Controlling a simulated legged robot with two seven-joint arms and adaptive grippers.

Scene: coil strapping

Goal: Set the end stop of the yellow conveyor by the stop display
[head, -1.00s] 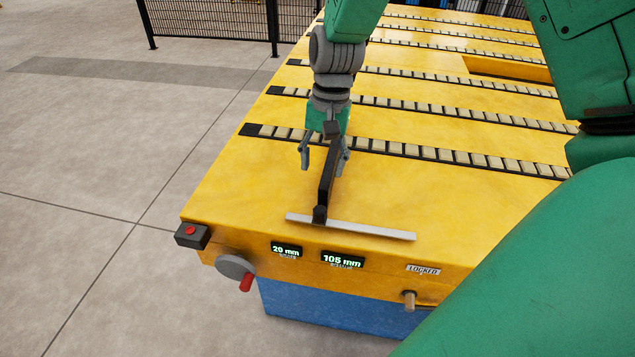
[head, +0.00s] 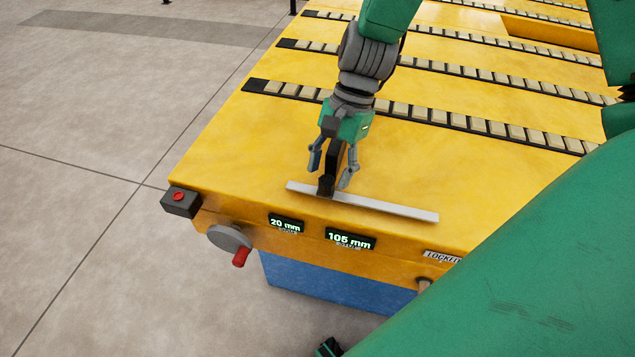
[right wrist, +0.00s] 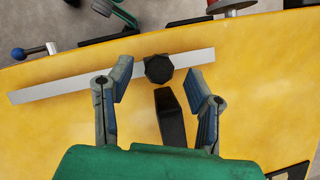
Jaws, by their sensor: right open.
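The end stop is a pale metal bar (head: 390,207) on the near end of the yellow conveyor (head: 240,155), with a dark knob (head: 326,186) on it. The bar (right wrist: 60,85) and knob (right wrist: 158,68) also show in the right wrist view. My right gripper (head: 332,177) is open just above the knob, fingers apart; in the wrist view the knob lies beyond the fingertips. A dark piece (right wrist: 170,117) sits between the fingers; I cannot tell what it belongs to. Two displays read 20 mm (head: 286,223) and 105 mm (head: 350,239); their small captions are unreadable. Perhaps my left gripper (head: 330,348) shows at the bottom edge.
A grey wheel (head: 229,238) with a red handle is on the conveyor's front. A box with a red button (head: 179,200) is at the corner. A LOCKED label (head: 442,256) is above a peg (head: 424,285). My green arm covers the lower right. Floor at left is clear.

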